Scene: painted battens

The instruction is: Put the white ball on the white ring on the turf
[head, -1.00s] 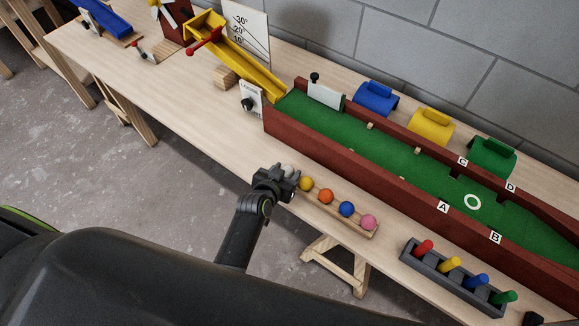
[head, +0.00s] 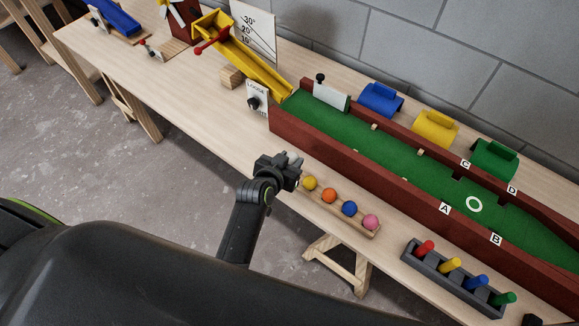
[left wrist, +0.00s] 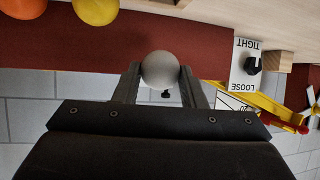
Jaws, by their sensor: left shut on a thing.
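My left gripper (head: 290,167) is shut on the white ball (left wrist: 160,70), which sits between its two fingertips in the left wrist view. In the head view the ball is mostly hidden by the gripper. The gripper is just past the left end of the wooden ball rack, near the table's front edge.
The wooden rack (head: 335,213) holds yellow, orange, blue and pink balls. A grey block (head: 450,280) with coloured pegs stands at the front right. The red lane wall (head: 360,173) lies between my gripper and the turf. Blue, yellow and green arched blocks stand behind the lane.

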